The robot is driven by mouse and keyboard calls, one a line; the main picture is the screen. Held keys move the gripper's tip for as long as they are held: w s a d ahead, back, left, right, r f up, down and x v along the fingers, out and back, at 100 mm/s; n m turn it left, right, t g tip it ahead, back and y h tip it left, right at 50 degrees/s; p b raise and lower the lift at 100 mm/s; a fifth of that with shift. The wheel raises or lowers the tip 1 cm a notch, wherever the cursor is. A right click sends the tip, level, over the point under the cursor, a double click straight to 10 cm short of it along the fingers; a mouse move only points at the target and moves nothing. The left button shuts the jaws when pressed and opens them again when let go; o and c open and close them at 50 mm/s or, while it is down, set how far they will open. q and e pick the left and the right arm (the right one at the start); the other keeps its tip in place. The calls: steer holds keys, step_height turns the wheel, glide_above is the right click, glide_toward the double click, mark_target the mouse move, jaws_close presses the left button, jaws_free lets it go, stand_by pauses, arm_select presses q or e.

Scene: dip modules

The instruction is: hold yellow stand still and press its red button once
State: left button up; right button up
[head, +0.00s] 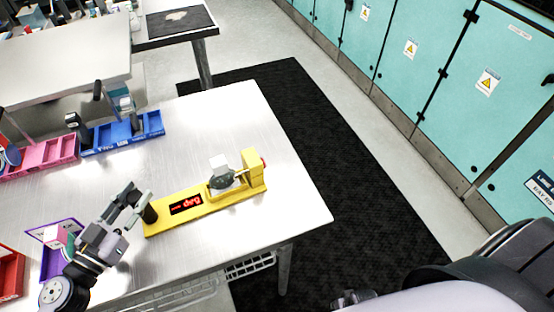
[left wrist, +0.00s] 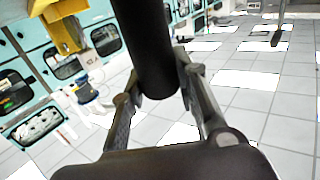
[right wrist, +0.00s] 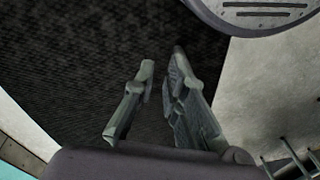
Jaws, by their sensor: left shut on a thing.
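The yellow stand (head: 222,200) lies along the bright metal table, with a red display on its base and a raised yellow block at its right end. The red button (head: 264,163) sits on the far right side of that block. A black cylindrical handle (head: 150,214) stands at the base's left end. My left gripper (head: 139,202) is shut on this handle; in the left wrist view the black handle (left wrist: 148,45) is between both fingers. My right gripper (right wrist: 162,70) is empty, its fingers apart, with dark floor mat behind them, away from the stand.
A blue tray (head: 122,135), a pink tray (head: 50,155), a purple tray (head: 50,262) and a red tray (head: 10,275) are on the table's left part. The table (head: 240,115) is clear behind and right of the stand. Teal cabinets (head: 440,60) line the right.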

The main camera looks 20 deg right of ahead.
steer(key=w+r+m+t+y, duration=0.1)
steer(key=w+r, duration=0.2)
steer(key=w, duration=0.1)
steer(key=w+d+r+m+t+y, duration=0.1)
steer(key=w+r+m, duration=0.1)
steer(key=w, duration=0.3)
steer(key=w+d+r+m, duration=0.1)
steer(key=w+r, duration=0.3)
steer(key=w, duration=0.1)
steer(key=shift+w+d+r+m+t+y, duration=0.1)
steer(key=shift+d+r+m+t+y, duration=0.1)
steer(key=shift+r+m+t+y, duration=0.15)
jaws_close()
steer(key=w+d+r+m+t+y, duration=0.1)
steer(key=w+r+t+y, duration=0.1)
steer(key=w+r, duration=0.5)
steer(key=w+r+m+t+y, duration=0.15)
steer(key=w+r, duration=0.25)
steer(key=r, duration=0.6)
step_height(320, 180, up, 19)
steer(key=w+n+t+y, duration=0.2)
steer(key=t+y, duration=0.2)
steer(key=y, duration=0.2)
steer(key=shift+w+a, duration=0.15)
steer(key=shift+a, duration=0.05)
